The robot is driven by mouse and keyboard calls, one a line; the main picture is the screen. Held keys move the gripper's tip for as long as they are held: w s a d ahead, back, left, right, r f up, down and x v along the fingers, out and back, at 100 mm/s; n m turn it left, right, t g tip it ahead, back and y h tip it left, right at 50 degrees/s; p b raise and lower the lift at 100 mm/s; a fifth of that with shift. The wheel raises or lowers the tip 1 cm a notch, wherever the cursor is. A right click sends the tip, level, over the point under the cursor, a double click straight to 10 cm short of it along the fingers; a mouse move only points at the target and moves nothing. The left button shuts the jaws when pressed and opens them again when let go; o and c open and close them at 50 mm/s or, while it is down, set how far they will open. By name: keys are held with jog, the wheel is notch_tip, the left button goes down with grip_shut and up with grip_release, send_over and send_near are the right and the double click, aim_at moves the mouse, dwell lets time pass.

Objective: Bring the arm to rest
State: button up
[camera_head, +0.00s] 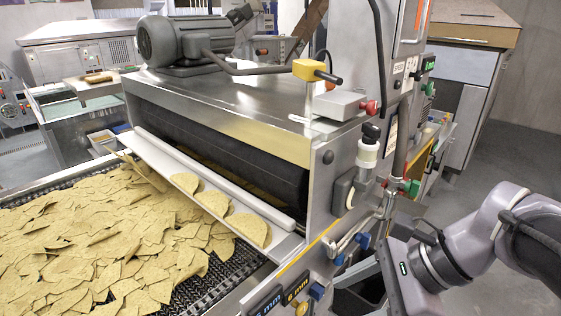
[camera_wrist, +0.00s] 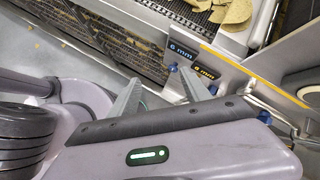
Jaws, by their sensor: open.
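My gripper (camera_wrist: 163,78) is in the wrist view with its two grey fingers apart and nothing between them. Its fingers point toward the side of the chip machine (camera_wrist: 205,60), near the "6 mm" label. In the head view my purple-grey arm comes in at the lower right, bent down beside the machine (camera_head: 235,100). The fingertips are not clear there.
Several chips (camera_head: 100,240) cover the mesh conveyor (camera_head: 215,285) at the left. A few chips (camera_head: 215,202) lie on the white chute (camera_head: 170,160). Knobs, valves and hoses (camera_head: 370,150) stick out of the machine near my arm. Floor (camera_head: 510,165) shows at the right.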

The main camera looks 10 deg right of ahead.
jog(key=shift+w, duration=0.1)
jog(key=s+a+f+n+t+h+b, duration=0.1)
jog(key=s+a+f+n+h+b, duration=0.1)
jog(key=f+n+b, duration=0.5)
jog(key=s+a+f+n+t+h+b, duration=0.1)
jog(key=f+n+b, duration=0.6)
jog(key=f+b, duration=0.7)
notch_tip(320, 180, down, 2)
jog(key=shift+s+a+f+n+t+h, duration=0.2)
jog(key=shift+s+a+n+t+h, duration=0.3)
jog(key=shift+h, duration=0.6)
jog(key=shift+s, duration=0.1)
